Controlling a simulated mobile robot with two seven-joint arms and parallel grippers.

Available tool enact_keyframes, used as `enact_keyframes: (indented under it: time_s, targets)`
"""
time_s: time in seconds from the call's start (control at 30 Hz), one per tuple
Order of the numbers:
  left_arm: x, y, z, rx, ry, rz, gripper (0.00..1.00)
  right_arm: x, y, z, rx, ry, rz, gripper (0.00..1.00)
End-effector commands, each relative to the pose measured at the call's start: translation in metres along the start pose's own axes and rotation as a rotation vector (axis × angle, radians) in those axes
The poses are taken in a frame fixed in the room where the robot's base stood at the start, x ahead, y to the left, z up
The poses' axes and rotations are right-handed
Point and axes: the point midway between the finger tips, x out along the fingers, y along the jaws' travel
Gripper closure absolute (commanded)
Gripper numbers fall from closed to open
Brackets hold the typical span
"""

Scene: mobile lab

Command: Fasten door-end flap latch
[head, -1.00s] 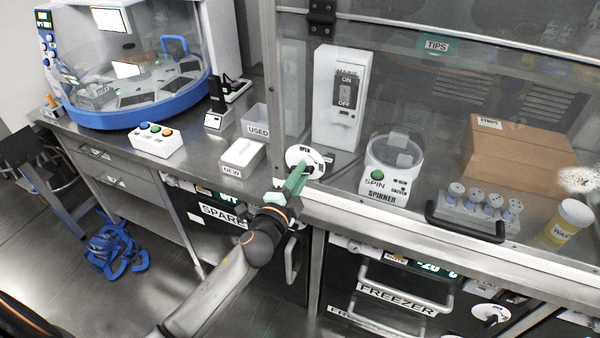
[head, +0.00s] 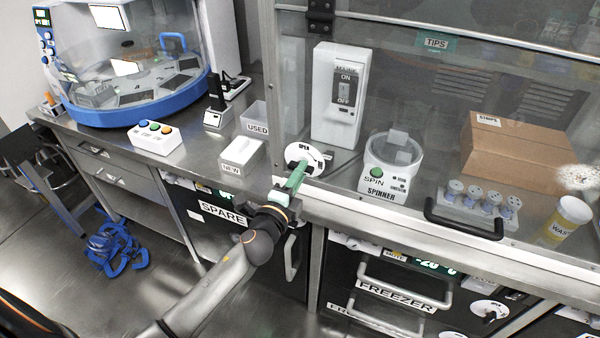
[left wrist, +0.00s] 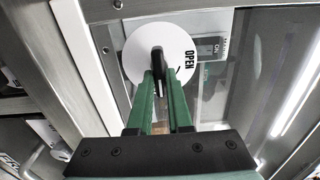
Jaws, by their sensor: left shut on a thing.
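The flap latch is a white round dial (head: 306,151) marked OPEN with a black handle, on the frame at the lower left of the clear flap (head: 430,110). In the left wrist view the dial (left wrist: 134,67) fills the upper middle, and its black handle (left wrist: 158,58) stands between the green fingertips. My left gripper (head: 296,176) has green fingers and is shut on the black handle. In the left wrist view, my left gripper (left wrist: 160,85) hides the dial's lower part. My right gripper is not in view.
Behind the clear panel stand a spinner (head: 392,165), a tube rack (head: 480,203) and a cardboard box (head: 525,150). A black handle (head: 464,218) sticks out at the flap's lower edge. Freezer drawers (head: 400,290) lie below. Blue straps (head: 112,243) lie on the floor at left.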

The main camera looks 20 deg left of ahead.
Motion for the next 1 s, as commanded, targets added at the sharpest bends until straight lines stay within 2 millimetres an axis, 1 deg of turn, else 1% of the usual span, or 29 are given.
enact_keyframes:
  time_s: [0.13,0.17,0.4,0.63,0.77,0.87,1.0]
  targets:
    - [0.000,0.000,0.000,0.004,0.001,0.000,1.00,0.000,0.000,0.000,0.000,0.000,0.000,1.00]
    - [0.000,0.000,0.000,0.004,0.001,0.000,0.80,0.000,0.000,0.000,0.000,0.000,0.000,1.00]
    - [0.000,0.000,0.000,0.002,0.001,0.000,0.53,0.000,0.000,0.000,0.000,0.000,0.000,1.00]
    - [0.000,0.000,0.000,0.001,0.000,0.000,0.53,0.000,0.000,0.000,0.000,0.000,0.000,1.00]
    - [-0.005,0.001,0.000,0.000,0.000,0.000,0.53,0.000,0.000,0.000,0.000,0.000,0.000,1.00]
    - [-0.017,0.001,0.000,0.001,0.000,0.001,0.53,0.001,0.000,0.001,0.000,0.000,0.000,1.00]
    - [-0.043,0.003,0.000,0.000,0.001,0.003,0.53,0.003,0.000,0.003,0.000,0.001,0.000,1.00]
